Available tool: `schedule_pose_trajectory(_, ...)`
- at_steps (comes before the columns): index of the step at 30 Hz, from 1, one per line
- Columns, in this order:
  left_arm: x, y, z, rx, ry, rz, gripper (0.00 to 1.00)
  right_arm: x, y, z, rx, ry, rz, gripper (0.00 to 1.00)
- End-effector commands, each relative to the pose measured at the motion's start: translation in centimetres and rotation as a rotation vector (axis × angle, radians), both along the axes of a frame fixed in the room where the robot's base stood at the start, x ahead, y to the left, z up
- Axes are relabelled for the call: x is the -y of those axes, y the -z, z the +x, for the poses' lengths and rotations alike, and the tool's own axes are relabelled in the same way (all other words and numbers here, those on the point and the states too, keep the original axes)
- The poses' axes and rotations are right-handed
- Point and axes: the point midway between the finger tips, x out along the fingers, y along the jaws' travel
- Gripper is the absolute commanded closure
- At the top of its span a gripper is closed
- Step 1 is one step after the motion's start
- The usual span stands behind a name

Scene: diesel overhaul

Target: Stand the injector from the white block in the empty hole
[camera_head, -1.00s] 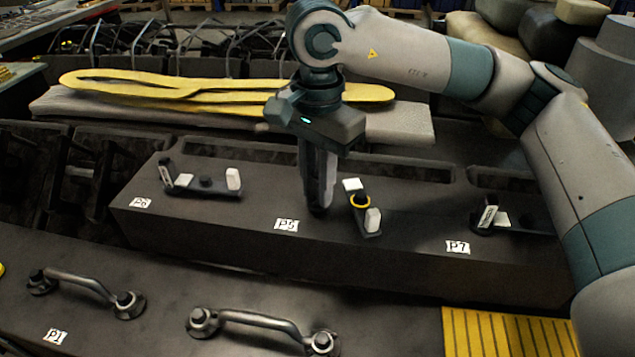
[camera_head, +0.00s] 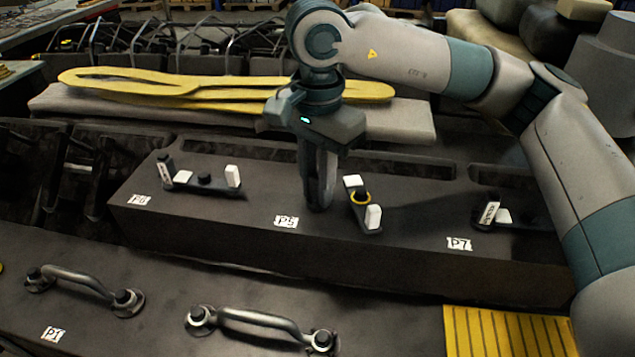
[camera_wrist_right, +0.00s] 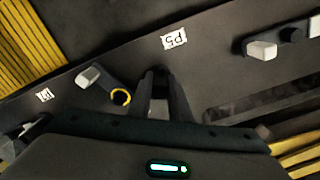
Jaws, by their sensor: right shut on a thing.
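My right gripper (camera_head: 318,206) points down over the dark engine block (camera_head: 250,228), close to label P5 and left of a bracket. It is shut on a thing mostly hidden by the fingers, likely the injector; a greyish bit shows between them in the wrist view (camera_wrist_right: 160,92). I cannot tell whether its lower end touches the block. The yellow ring (camera_head: 351,199) on the bracket with white pads has a dark centre, which may be the empty hole; it also shows in the wrist view (camera_wrist_right: 113,97), beside the fingers. No separate white block can be made out. My left gripper is not in view.
Similar brackets with white pads stand near P6 (camera_head: 204,181) and P7 (camera_head: 492,214). Metal handles (camera_head: 258,322) lie along the front cover. A yellow slatted panel (camera_head: 505,330) is at front right.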

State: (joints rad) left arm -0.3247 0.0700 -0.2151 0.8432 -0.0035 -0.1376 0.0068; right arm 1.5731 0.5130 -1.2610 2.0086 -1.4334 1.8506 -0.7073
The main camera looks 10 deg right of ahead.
Motion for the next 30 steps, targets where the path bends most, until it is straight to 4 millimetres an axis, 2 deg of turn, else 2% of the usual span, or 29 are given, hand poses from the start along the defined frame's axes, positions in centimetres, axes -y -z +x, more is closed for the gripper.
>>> schedule_pose_trajectory(12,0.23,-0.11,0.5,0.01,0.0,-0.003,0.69,-0.01,0.03,0.01,0.001,0.0,0.001,1.0)
schedule_pose_trajectory(13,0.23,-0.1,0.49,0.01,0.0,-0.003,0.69,-0.01,0.03,0.0,0.001,0.0,0.001,0.81)
schedule_pose_trajectory(15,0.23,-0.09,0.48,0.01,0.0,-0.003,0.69,-0.01,0.04,0.0,0.001,0.0,0.001,0.64)
schedule_pose_trajectory(16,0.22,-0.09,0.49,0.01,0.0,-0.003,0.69,-0.01,0.04,0.0,0.001,0.0,0.001,0.61)
schedule_pose_trajectory(30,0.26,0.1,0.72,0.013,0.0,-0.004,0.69,0.0,-0.51,0.04,0.001,0.0,0.0,0.61)
